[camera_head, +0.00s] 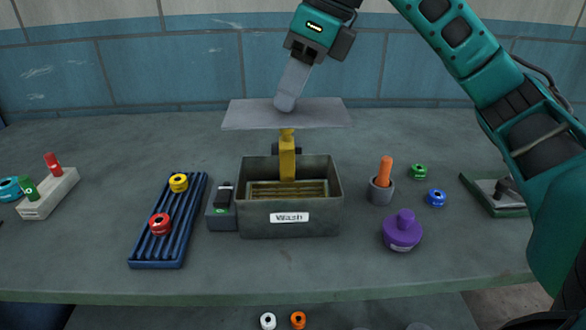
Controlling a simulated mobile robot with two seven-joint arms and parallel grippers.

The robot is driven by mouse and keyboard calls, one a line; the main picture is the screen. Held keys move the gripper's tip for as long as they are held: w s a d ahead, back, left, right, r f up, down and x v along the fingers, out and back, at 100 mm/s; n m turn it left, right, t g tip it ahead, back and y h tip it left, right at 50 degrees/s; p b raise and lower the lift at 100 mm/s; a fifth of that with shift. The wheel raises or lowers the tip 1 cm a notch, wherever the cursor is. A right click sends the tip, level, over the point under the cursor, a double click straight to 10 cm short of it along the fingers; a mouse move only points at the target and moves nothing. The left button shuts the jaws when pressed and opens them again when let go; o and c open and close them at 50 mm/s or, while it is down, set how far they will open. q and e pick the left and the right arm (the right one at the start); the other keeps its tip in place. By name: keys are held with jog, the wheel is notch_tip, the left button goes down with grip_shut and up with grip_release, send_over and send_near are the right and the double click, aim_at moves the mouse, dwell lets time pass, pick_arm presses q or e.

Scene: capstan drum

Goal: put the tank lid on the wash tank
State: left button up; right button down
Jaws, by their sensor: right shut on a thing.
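The wash tank (257,220) is an open grey box with a "Wash" label on its front, standing mid-table. A yellow basket (262,190) sits inside it, and its upright yellow handle (287,160) rises above the rim. The tank lid (240,115), a flat grey plate, is held roughly level above the tank and apart from its rim. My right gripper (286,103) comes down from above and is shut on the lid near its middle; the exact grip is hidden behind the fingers. My left gripper is not in view.
A blue ribbed rack (155,250) with yellow and red rings and a small dark box (222,208) stand left of the tank. An orange-handled tool in a grey cup (381,192) and a purple knobbed piece (402,234) stand right. The table front is clear.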

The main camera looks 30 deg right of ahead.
notch_tip(320, 180, down, 6)
jog(key=shift+f+b, duration=0.15)
jog(key=shift+b, duration=0.5)
jog(key=shift+f+b, duration=0.55)
jog(key=shift+f, duration=2.05)
jog(key=shift+f, duration=0.15)
jog(key=c, duration=0.9)
grip_release()
jog(key=p, duration=0.3)
send_near(300, 112)
notch_tip(300, 112, down, 6)
jog(key=shift+w, duration=0.15)
